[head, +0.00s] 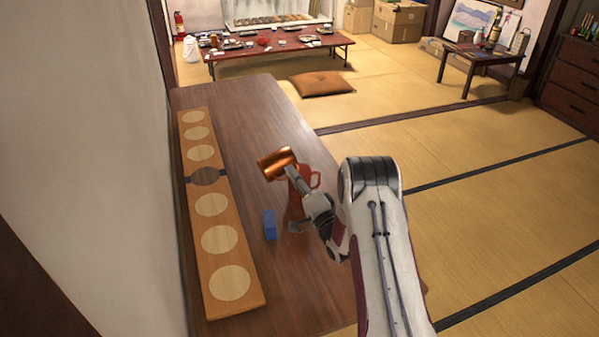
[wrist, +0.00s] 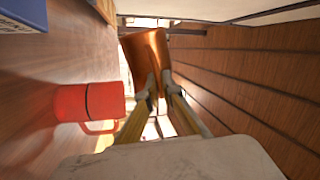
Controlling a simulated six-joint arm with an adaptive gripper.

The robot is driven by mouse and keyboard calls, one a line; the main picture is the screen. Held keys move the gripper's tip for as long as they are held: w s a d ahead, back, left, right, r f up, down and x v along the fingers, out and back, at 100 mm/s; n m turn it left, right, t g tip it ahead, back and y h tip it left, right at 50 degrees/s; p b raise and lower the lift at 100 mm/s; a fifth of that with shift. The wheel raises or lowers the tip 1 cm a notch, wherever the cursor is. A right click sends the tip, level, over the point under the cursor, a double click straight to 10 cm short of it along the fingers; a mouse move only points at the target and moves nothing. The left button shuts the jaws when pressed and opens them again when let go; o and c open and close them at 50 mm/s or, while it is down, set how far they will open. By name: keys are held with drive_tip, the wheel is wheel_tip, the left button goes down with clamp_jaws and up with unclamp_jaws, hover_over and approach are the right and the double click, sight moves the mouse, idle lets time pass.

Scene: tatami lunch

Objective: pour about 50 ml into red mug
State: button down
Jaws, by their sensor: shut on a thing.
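A copper-coloured vessel (head: 274,163) is held tilted in my gripper (head: 291,172), above the table. In the wrist view the copper vessel (wrist: 147,52) sits between the two fingertips (wrist: 160,88). The red mug (head: 302,184) stands on the table just behind and below my gripper, its handle to the right, partly hidden by the gripper. In the wrist view the red mug (wrist: 88,102) is to the left, apart from the fingers. The inside of both vessels is hidden, and no liquid stream shows.
A blue box (head: 269,225) stands near the mug on the dark wood table (head: 255,115). A long board with pale round spots (head: 236,247) lies along the left side by the wall. A low red table (head: 280,51) and an orange cushion (head: 322,83) are farther back.

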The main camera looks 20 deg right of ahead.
drive_tip(key=shift+d+r+m, duration=0.2)
drive_tip(key=shift+m, duration=0.2)
idle(1.0)
idle(0.4)
drive_tip(key=shift+s+a+f+n, duration=0.1)
drive_tip(key=shift+a+f+n, duration=0.25)
drive_tip(key=shift+a+n, duration=0.55)
drive_tip(key=shift+d+f+n+y, duration=0.2)
drive_tip(key=shift+n+y, duration=0.1)
drive_tip(key=shift+n, duration=0.4)
drive_tip(key=shift+a+n, duration=0.1)
drive_tip(key=shift+n, duration=0.4)
drive_tip(key=shift+r+n, duration=0.1)
drive_tip(key=shift+n, duration=0.2)
drive_tip(key=shift+r+n+y, duration=0.2)
drive_tip(key=shift+n+y, duration=0.1)
drive_tip(key=shift+n, duration=0.2)
drive_tip(key=shift+f+n, duration=0.2)
drive_tip(key=shift+n, duration=0.2)
